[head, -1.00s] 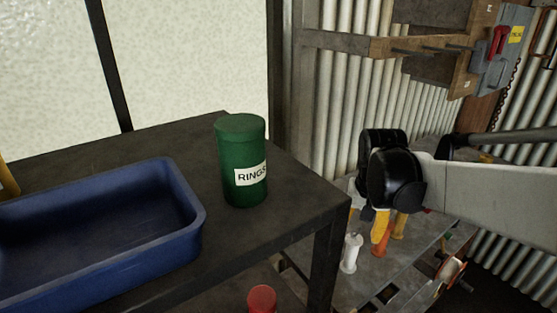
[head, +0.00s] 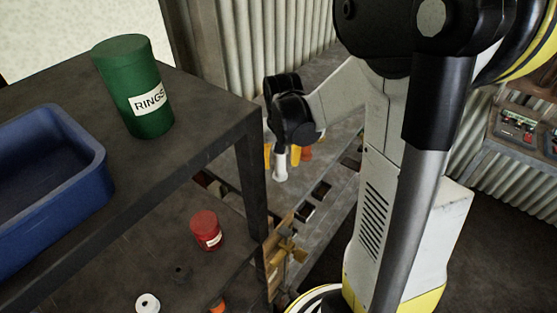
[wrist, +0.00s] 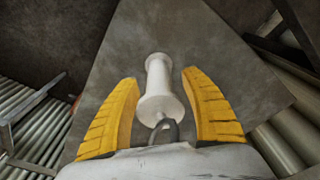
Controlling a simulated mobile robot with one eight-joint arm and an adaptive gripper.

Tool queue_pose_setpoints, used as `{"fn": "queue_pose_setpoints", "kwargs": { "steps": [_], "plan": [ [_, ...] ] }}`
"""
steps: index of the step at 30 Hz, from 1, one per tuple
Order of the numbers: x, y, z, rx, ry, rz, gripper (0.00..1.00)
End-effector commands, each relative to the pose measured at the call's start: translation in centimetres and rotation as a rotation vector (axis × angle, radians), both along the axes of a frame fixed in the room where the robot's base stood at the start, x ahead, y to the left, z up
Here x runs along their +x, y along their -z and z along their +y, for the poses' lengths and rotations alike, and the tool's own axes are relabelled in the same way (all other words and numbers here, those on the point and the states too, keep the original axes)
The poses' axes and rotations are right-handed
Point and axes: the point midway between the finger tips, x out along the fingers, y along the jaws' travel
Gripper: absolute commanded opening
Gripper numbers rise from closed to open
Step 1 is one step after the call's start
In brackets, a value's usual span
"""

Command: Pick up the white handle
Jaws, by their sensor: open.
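The white handle (wrist: 157,80) is a spool-shaped piece with flared ends and a grey metal loop at its near end. In the wrist view it lies between the two yellow fingers of my gripper (wrist: 160,108), with a gap on each side. My gripper is open and touches it with neither finger that I can see. In the head view the white handle (head: 281,164) stands on a grey bench, just below my dark wrist. The gripper fingers (head: 282,157) are partly hidden there.
A dark shelf holds a green RINGS canister (head: 134,88) and a blue tray (head: 92,165). A red jar (head: 206,230) stands on its lower level. An orange object (head: 306,153) is close beside my gripper on the bench.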

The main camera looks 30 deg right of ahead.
Motion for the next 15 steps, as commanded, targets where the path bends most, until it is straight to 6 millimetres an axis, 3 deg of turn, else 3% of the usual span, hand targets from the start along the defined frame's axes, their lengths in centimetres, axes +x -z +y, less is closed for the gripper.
{"fn": "queue_pose_setpoints", "kwargs": {
  "steps": [5, 6, 11, 15],
  "plan": [
    [-0.03, 0.02, 0.0, 0.0, 0.0, 0.0, 0.54],
    [-0.03, 0.01, 0.0, 0.0, 0.0, 0.0, 0.49],
    [-0.03, 0.0, 0.0, 0.0, 0.0, 0.0, 0.0],
    [-0.03, -0.01, 0.01, 0.0, 0.0, 0.0, 0.0]
  ]
}}
